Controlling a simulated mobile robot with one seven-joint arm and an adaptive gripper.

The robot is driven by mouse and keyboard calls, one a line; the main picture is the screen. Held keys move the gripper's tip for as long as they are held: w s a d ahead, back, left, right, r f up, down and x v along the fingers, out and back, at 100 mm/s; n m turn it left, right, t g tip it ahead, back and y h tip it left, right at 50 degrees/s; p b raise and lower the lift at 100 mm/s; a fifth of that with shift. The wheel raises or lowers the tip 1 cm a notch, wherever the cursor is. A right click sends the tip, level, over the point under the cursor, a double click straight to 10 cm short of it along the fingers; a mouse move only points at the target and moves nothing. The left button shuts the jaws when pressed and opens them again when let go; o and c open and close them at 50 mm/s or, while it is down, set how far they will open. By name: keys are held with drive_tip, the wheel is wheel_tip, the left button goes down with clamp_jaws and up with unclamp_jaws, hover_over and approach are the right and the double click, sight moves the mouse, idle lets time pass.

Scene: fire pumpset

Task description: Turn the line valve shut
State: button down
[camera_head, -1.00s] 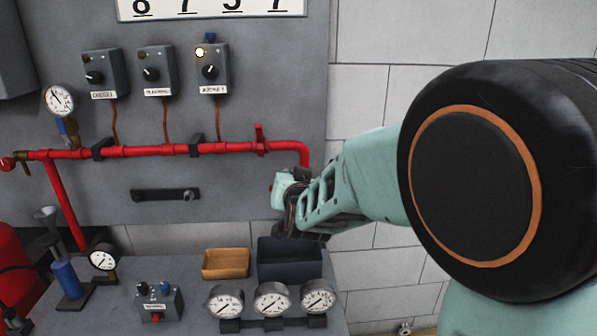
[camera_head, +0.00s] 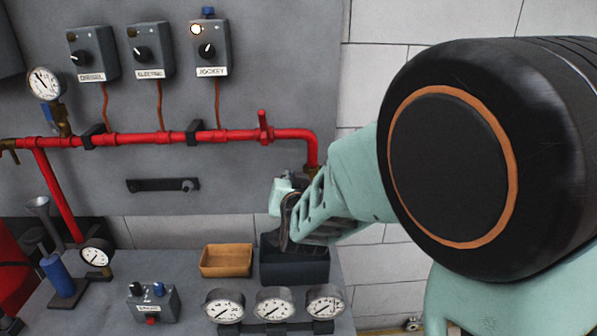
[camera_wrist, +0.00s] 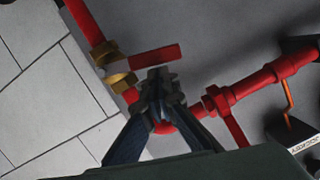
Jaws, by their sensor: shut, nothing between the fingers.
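A brass valve body (camera_wrist: 120,80) sits on the downward run of the red pipe, past its elbow. A red lever (camera_wrist: 155,57) sticks out beside it in the wrist view. In the head view only a bit of the brass (camera_head: 313,172) shows behind my arm. A second red handle (camera_head: 263,128) stands on the horizontal pipe; it also shows in the wrist view (camera_wrist: 228,115). I cannot tell which one is the line valve. My gripper (camera_wrist: 160,80) is shut and empty, its tips close to the red lever in the picture; contact cannot be told.
The red pipe (camera_head: 110,140) runs along the grey panel under three control boxes (camera_head: 210,48). Below stand a tan tray (camera_head: 227,262), a dark bin (camera_head: 295,267) under my gripper, several gauges (camera_head: 274,305) and a switch box (camera_head: 153,302). A dark bar (camera_head: 163,185) hangs on the panel.

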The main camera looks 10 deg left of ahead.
drive_tip(key=f+b, duration=0.1)
drive_tip(key=a+f+b, duration=0.1)
drive_tip(key=b, duration=0.1)
drive_tip(key=shift+s+b, duration=0.15)
drive_tip(key=shift+b, duration=0.15)
drive_tip(key=shift+a, duration=0.1)
